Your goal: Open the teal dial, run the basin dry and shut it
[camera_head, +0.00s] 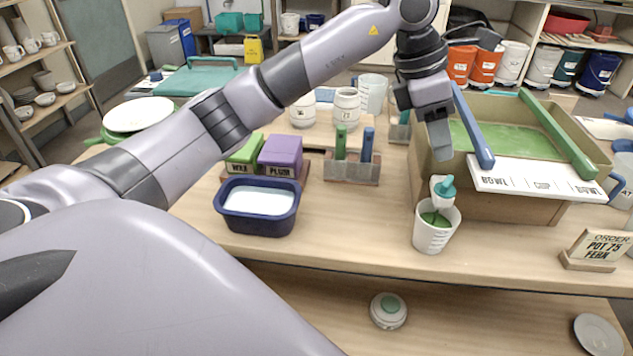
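The basin (425,170) is a tan box at the right of the table, with green glaze (510,137) inside. A white tap with a teal dial (446,187) is low on its front. A white measuring cup (433,238) stands upright under the tap, with green glaze inside. I cannot tell whether a stream is running. My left gripper (440,142) points down just above the teal dial, in front of the basin's left corner, and appears apart from it. Its fingers overlap from this side, so its opening is unclear. My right gripper is not in view.
Blue (472,125) and green (558,133) bars lie across the basin. A blue tub (259,222) of white liquid, a caddy (351,171) and an order sign (592,251) share the table. The front centre is clear.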

